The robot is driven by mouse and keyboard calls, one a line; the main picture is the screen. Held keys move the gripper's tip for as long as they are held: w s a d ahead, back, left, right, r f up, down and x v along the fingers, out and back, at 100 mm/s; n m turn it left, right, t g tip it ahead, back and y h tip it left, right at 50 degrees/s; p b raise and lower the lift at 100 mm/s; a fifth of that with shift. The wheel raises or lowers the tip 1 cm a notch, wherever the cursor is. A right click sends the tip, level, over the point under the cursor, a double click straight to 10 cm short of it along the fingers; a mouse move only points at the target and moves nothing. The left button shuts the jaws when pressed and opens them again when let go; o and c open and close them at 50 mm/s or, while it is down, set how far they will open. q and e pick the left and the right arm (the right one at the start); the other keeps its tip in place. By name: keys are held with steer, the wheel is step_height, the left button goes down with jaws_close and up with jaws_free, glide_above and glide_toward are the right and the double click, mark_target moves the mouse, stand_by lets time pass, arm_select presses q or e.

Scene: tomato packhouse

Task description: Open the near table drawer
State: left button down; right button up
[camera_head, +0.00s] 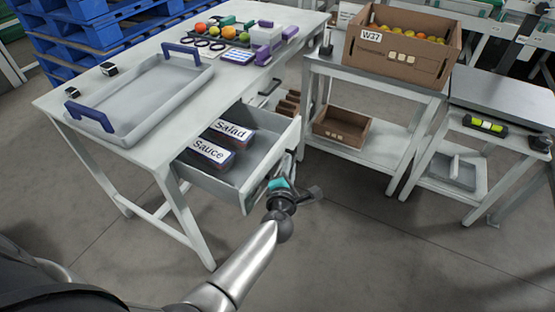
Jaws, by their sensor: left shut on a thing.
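The near table drawer (243,181) stands pulled well out from under the white table (150,133). Inside it lie two dark boxes, one labelled Salad (230,130) and one labelled Sauce (208,151). My left gripper (284,182) is at the outer face of the drawer front, shut on the drawer handle, which the gripper mostly hides. My right gripper is out of view.
A grey tray with blue handles (128,140) and vegetables (228,32) are on the tabletop. Right of the drawer, a side table (365,73) bears a W37 carton (385,58). The floor in front is clear.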

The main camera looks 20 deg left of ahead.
arm_select(q)
steer(key=shift+s+d, duration=0.15)
steer(key=shift+d, duration=1.8)
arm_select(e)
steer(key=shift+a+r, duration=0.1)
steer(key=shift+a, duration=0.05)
arm_select(q)
steer(key=c, duration=0.9)
jaws_free()
steer(key=p+v, duration=0.4)
steer(key=v, duration=1.1)
steer(key=shift+s, duration=0.15)
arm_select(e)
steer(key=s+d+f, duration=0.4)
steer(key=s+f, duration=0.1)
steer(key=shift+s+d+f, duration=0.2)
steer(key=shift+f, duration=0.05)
